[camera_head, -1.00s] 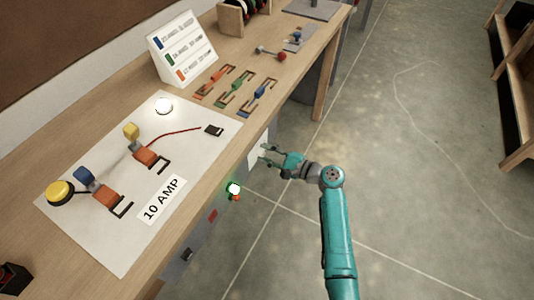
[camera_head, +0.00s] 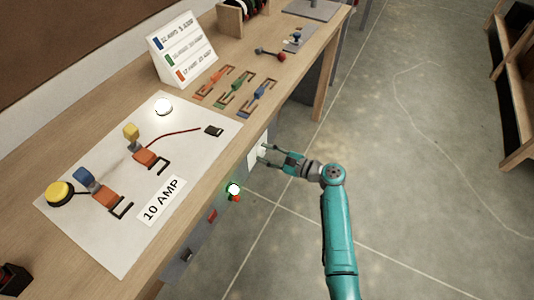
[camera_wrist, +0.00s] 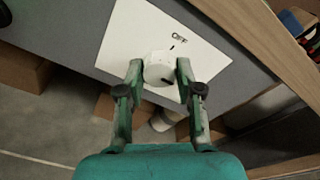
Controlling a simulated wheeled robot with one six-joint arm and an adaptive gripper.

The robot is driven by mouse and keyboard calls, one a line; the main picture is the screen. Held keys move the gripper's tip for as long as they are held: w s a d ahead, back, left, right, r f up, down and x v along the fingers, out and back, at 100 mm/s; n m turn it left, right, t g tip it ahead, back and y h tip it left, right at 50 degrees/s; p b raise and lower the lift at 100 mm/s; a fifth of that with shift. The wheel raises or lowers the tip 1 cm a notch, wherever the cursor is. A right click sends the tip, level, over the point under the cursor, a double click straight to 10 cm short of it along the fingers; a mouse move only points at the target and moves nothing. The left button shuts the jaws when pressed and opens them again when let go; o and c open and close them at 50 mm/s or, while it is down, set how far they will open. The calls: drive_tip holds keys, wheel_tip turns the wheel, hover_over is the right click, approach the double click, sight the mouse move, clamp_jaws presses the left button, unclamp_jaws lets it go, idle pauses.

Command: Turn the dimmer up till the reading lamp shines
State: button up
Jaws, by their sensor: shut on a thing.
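The dimmer is a white knob (camera_wrist: 157,68) on a white plate (camera_wrist: 205,60) marked OFF, on the bench's grey front panel. A small black tick sits between the word OFF and the knob. A dark mark shows at the knob's lower right, away from that tick. My gripper (camera_wrist: 159,72) is shut on the knob, one finger on each side. In the head view my gripper (camera_head: 264,154) reaches the plate (camera_head: 255,153) below the bench edge. No lamp clearly marked as a reading lamp shows; a white ball on the board (camera_head: 163,106) looks bright.
The wooden bench top (camera_head: 200,175) overhangs the panel. A lit round indicator (camera_head: 234,189) and a red part (camera_head: 212,216) sit on the panel nearby. A board marked 10 AMP (camera_head: 115,240) lies on the bench. The concrete floor (camera_head: 430,200) at right is clear.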

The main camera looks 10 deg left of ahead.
drive_tip(key=o, duration=1.2)
drive_tip(key=shift+c, duration=0.2)
drive_tip(key=v, duration=1.2)
